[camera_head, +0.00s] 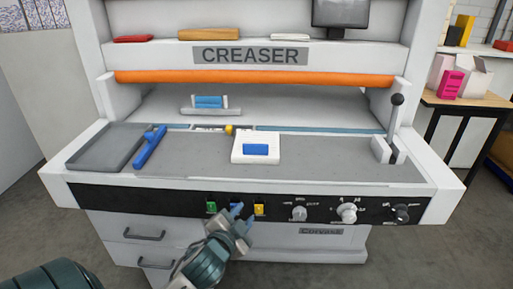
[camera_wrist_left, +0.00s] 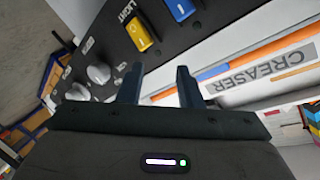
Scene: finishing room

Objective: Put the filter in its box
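I cannot make out a thing that is clearly the filter or its box. A white block with a blue patch (camera_head: 242,153) lies on the grey bed of the CREASER machine. My left gripper (camera_head: 238,216) is in front of the machine's black control panel, by the blue and yellow switches. In the left wrist view its two fingers (camera_wrist_left: 158,86) stand apart with nothing between them, so it is open. The yellow switch (camera_wrist_left: 141,32) and blue switch (camera_wrist_left: 180,8) show beyond the fingers. My right gripper is not in view.
A green switch (camera_head: 211,207) and several knobs (camera_head: 347,213) are on the panel. A lever (camera_head: 396,108) stands at the bed's right. A grey plate (camera_head: 107,148) and a blue bar (camera_head: 150,147) lie at left. A side table (camera_head: 472,101) holds white and pink boxes.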

